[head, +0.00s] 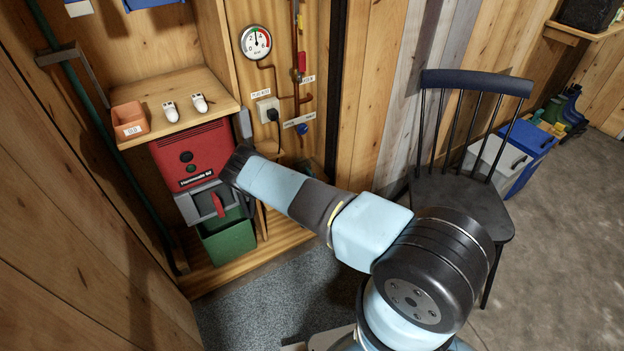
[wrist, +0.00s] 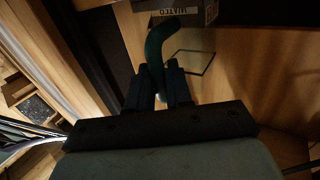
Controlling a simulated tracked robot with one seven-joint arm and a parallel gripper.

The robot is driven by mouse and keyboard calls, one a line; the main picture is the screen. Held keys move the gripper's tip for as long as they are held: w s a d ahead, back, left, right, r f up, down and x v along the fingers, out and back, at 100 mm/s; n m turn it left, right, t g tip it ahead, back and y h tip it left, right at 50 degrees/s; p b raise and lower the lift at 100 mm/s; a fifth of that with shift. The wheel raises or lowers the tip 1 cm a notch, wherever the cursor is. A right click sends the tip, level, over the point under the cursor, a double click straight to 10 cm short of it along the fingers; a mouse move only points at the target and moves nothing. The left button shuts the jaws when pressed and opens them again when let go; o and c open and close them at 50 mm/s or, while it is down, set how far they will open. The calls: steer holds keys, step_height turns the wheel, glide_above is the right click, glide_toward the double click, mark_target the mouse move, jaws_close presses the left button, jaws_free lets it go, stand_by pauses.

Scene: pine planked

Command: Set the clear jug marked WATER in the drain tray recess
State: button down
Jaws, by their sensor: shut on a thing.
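In the wrist view, the two dark fingers of my gripper (wrist: 160,88) are shut on a curved dark green handle (wrist: 157,52). Beyond the handle, at the top edge, is part of a body with an upside-down label that seems to read WATER (wrist: 177,16). I take this as the jug; most of it is cut off. A thin dark square outline (wrist: 192,63) lies on the wood just right of the handle; I cannot tell whether it is the drain tray recess. In the head view my arm hides the jug, and my gripper cannot be made out.
In the head view, a red machine (head: 190,158) stands under a wooden shelf (head: 200,88), with a grey unit (head: 196,208) and a green bin (head: 228,240) below. A pressure gauge (head: 256,42) and pipes are on the wall. A black chair (head: 460,195) stands right of my arm.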

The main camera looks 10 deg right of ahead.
steer(key=shift+f, duration=0.1)
steer(key=c, duration=1)
jaws_free()
steer(key=shift+o, duration=0.2)
steer(key=shift+s, duration=0.1)
